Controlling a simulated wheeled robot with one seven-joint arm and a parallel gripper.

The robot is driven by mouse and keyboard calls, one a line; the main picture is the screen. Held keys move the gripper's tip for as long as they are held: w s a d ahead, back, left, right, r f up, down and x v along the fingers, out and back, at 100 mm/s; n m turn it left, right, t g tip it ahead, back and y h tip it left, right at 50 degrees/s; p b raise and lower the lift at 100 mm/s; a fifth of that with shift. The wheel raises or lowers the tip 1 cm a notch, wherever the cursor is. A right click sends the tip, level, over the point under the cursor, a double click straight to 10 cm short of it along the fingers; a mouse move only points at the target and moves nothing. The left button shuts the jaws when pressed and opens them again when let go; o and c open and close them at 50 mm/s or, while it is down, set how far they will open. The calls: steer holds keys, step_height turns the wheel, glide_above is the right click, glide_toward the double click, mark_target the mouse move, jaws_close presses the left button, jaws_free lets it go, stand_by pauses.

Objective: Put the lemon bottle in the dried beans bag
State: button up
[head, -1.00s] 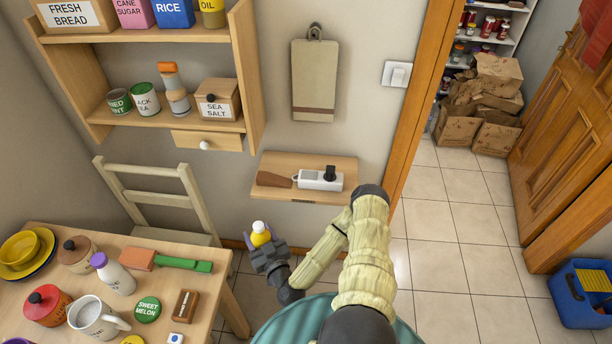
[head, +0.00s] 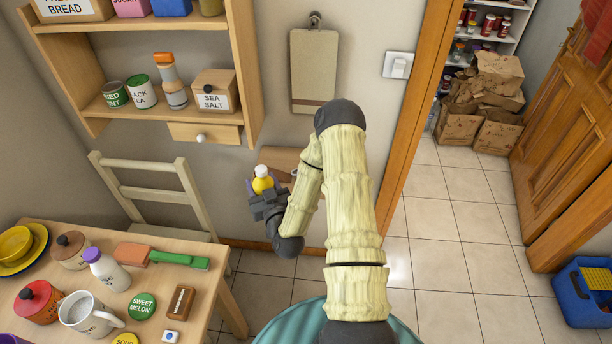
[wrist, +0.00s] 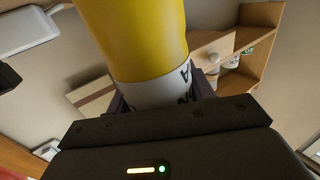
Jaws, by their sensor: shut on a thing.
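The lemon bottle (head: 263,184) is a small yellow bottle with a white cap, held upright in my gripper (head: 265,199) between the table and the wall. In the wrist view the yellow bottle (wrist: 140,38) fills the upper middle, with its white, lettered lower part (wrist: 155,92) between the fingers. My gripper is shut on it. Several brown paper bags (head: 488,103) stand crowded on the tiled floor beyond the doorway at the upper right. Their print is too small to read, so I cannot tell which one is the dried beans bag.
A table (head: 205,322) with dishes, a mug and a white bottle is at the left, a chair (head: 150,192) behind it. A wall shelf (head: 247,70) is above. The door frame (head: 408,120) and open door (head: 565,130) flank the doorway. The tiled floor (head: 450,240) is clear.

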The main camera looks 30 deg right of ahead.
steer(key=r+h, duration=0.1)
steer(key=r, duration=0.1)
steer(key=d+r+m, duration=0.1)
steer(key=r, duration=0.2)
steer(key=r+h+b, duration=0.1)
steer(key=r, duration=0.2)
steer(key=shift+d+r+m+g+h, duration=0.15)
steer(key=shift+m+g+h, duration=0.15)
steer(key=shift+w, duration=0.1)
